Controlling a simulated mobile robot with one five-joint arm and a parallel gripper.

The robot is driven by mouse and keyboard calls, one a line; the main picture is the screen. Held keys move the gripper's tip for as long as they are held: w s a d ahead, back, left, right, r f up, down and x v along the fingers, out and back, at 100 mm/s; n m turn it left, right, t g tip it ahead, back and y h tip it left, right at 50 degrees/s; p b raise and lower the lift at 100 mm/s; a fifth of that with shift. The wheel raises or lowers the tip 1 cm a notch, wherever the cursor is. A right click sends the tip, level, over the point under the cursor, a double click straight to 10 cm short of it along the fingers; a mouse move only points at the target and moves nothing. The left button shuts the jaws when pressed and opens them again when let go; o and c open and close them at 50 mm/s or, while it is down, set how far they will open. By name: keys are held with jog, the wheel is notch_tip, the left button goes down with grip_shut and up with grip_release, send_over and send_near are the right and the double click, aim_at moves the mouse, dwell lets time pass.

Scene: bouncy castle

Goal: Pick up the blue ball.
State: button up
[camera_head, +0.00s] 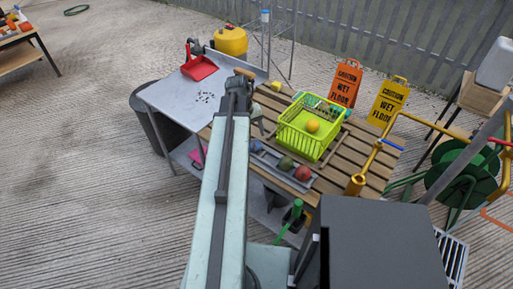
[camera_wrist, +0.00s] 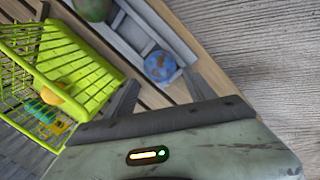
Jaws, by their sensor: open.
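The blue ball (camera_wrist: 160,66), mottled with brown, lies in a grey divided tray (camera_wrist: 150,22) in the wrist view. My gripper (camera_wrist: 162,80) is open and empty, its two fingers apart, with the ball appearing between and just beyond their tips. I cannot tell the height gap. In the head view my gripper (camera_head: 238,84) is at the far end of my arm, above the tables' join. The blue ball (camera_head: 256,146) shows there small, at the left end of the tray (camera_head: 270,159), beside my arm.
A green ball (camera_head: 286,163) and a red ball (camera_head: 302,173) share the tray. A yellow-green wire basket (camera_head: 305,145) holding an orange ball (camera_head: 312,126) stands behind it on the slatted table (camera_head: 350,160). A red dustpan (camera_head: 199,67) lies on the grey table (camera_head: 180,105).

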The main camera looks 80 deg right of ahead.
aim_at(254, 140)
jog(key=f+b, duration=0.2)
jog(key=s+f+b, duration=0.1)
jog(key=f+b, duration=0.2)
jog(key=shift+d+f, duration=0.1)
jog(key=shift+d, duration=0.1)
jog(key=shift+r, duration=0.2)
jog(key=c, duration=1.1)
jog(key=shift+o, duration=0.2)
notch_tip(254, 140, up, 10)
jog(key=p, duration=1)
jog(key=shift+r, duration=0.1)
